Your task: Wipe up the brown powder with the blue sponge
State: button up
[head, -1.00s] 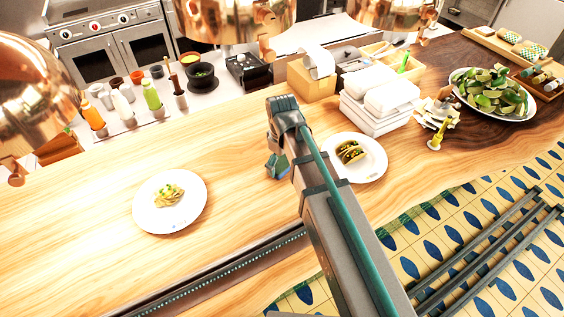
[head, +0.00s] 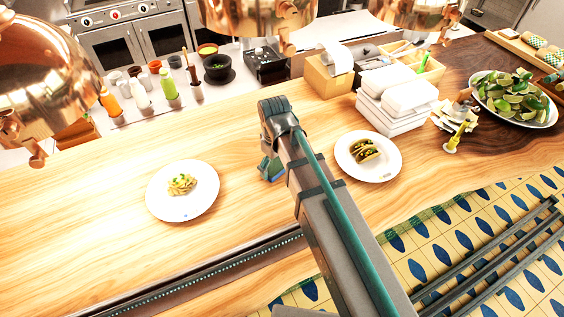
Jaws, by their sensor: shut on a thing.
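My gripper (head: 267,169) hangs down from my arm over the wooden counter (head: 110,185), between the pasta plate and the taco plate. It is seen from behind and its fingers are partly hidden by my arm. It is shut on the blue sponge (head: 278,178), of which only a small blue edge shows below the fingers. I cannot tell whether the sponge touches the wood. No brown powder can be made out; my arm hides part of the counter.
A pasta plate (head: 164,206) lies to the left and a taco plate (head: 369,174) to the right. Copper lamps (head: 45,75) hang above.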

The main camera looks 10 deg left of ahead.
jog(key=shift+s+a, duration=0.65)
jog(key=shift+a, duration=0.3)
jog(key=shift+s+a, duration=0.65)
jog(key=shift+a, duration=0.25)
jog(key=shift+r, duration=3)
jog(key=shift+r, duration=1.5)
